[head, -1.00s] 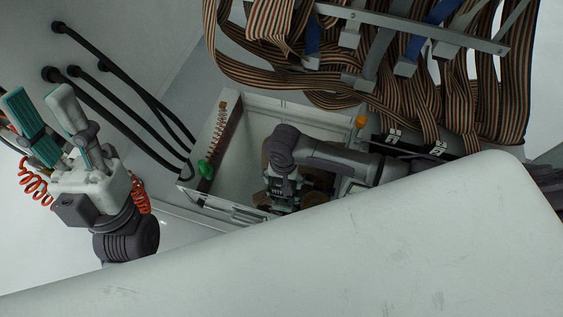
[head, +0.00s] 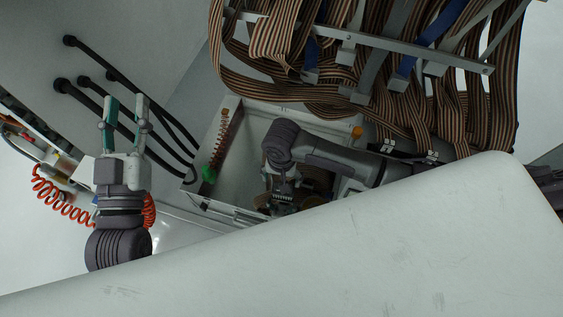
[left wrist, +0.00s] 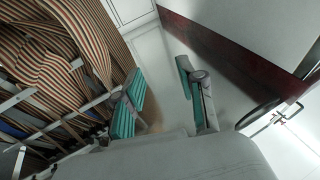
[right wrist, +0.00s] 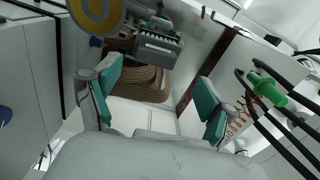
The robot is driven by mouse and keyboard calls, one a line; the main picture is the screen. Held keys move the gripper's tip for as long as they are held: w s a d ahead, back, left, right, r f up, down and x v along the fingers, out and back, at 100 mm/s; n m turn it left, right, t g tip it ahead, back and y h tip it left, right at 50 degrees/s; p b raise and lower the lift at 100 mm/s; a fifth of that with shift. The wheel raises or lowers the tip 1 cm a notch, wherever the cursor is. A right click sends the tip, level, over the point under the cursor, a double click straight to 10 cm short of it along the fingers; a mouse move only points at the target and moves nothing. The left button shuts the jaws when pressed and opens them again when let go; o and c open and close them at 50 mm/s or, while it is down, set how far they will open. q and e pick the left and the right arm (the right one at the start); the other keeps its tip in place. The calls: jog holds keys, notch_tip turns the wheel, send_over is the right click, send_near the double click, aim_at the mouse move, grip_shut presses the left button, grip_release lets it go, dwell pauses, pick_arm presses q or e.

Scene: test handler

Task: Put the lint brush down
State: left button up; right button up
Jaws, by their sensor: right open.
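I cannot make out a lint brush in any view. My left gripper (head: 125,100) points up at the left of the head view, its teal-padded fingers apart. In the left wrist view my left gripper (left wrist: 160,73) is open with nothing between the fingers. My right gripper (head: 284,192) points down inside the white open box in the head view, partly hidden. In the right wrist view my right gripper (right wrist: 157,75) is open. A grey toothed block (right wrist: 157,48) and a coiled brown ribbon cable (right wrist: 148,84) show beyond its fingertips; I see nothing gripped.
The white box (head: 255,125) surrounds my right gripper. Striped ribbon cables (head: 300,75) hang above it. Black hoses (head: 120,108) run behind my left gripper, and an orange coiled hose (head: 62,205) is beside it. A green nozzle (head: 208,174) hangs at the box's left wall.

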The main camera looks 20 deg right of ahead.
notch_tip(320, 180, up, 4)
jog(key=shift+f+p, duration=0.1)
jog(key=shift+p, duration=0.65)
jog(key=a+r+n+t+y+p, duration=0.1)
jog(key=a+r+n+t+y, duration=0.35)
jog(key=a+r, duration=0.4)
pick_arm(q)
notch_tip(320, 180, down, 13)
jog(key=s+a+g+y, duration=0.2)
jog(key=g, duration=0.6)
jog(key=shift+s+a+r+g+y, duration=0.15)
jog(key=shift+s+a+g+y, duration=0.15)
jog(key=shift+y, duration=0.1)
pick_arm(e)
jog(key=d+r+n+t+h, duration=0.2)
jog(key=d+r+t, duration=0.6)
jog(key=d+r, duration=0.5)
jog(key=shift+s+d+n, duration=0.25)
jog(key=shift+d+n, duration=0.1)
jog(key=shift+n, duration=0.5)
